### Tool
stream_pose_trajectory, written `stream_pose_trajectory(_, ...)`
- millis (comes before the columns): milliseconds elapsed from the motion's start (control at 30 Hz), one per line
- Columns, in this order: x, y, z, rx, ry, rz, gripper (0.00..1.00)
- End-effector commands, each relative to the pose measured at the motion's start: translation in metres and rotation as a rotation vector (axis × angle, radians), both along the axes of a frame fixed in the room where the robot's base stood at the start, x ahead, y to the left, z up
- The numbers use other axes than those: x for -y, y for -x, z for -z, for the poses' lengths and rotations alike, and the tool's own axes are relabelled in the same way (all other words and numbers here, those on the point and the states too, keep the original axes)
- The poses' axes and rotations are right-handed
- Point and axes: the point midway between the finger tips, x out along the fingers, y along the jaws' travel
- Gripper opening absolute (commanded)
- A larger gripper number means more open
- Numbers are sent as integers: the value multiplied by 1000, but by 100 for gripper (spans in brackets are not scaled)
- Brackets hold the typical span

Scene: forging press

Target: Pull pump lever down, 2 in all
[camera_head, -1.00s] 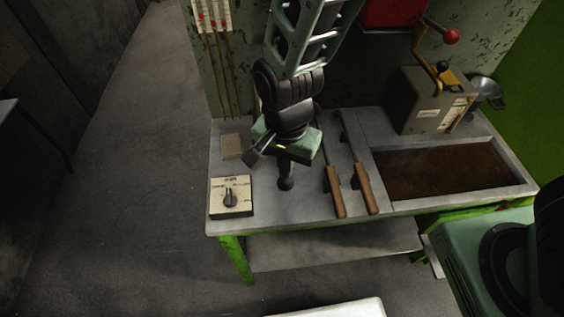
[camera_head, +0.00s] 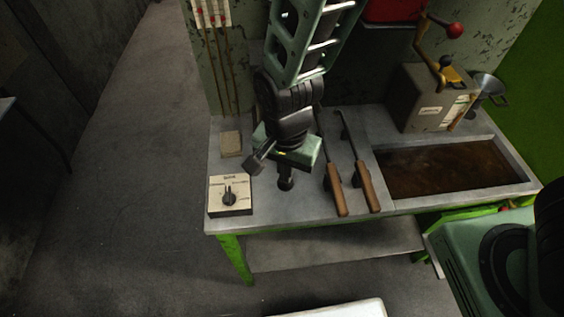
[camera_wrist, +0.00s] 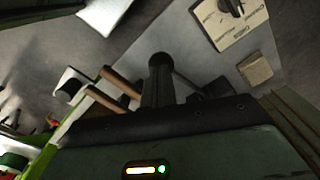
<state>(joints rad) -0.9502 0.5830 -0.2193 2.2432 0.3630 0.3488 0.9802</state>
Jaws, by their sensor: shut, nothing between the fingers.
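A lever with a red ball knob (camera_head: 454,30) sticks out at the upper right, beside a red housing (camera_head: 393,10). Below it, a brass-coloured bent arm with a black knob (camera_head: 443,62) stands at a grey box (camera_head: 430,103). The pictures do not settle which of these is the pump lever. My gripper (camera_head: 286,183) points down over the left part of the bench, left of both levers and apart from them. Its dark fingers are shut and empty; they also show in the wrist view (camera_wrist: 160,62).
The bench (camera_head: 285,208) holds a dial box (camera_head: 230,196), a small tan block (camera_head: 231,143), two wooden-handled tools (camera_head: 366,190) and a trough of brown liquid (camera_head: 445,168). A metal funnel-like cup (camera_head: 488,85) is at the back right. Open floor (camera_head: 130,200) lies to the left.

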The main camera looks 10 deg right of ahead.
Motion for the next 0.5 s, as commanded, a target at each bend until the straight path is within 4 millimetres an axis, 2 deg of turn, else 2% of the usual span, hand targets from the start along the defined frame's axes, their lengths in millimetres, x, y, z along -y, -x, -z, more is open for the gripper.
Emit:
stream_pose_trajectory(33, 1, 0, 8, 2, 1, 1, 0)
stream_pose_trajectory(500, 1, 8, 48, 2, 1, 1, 0)
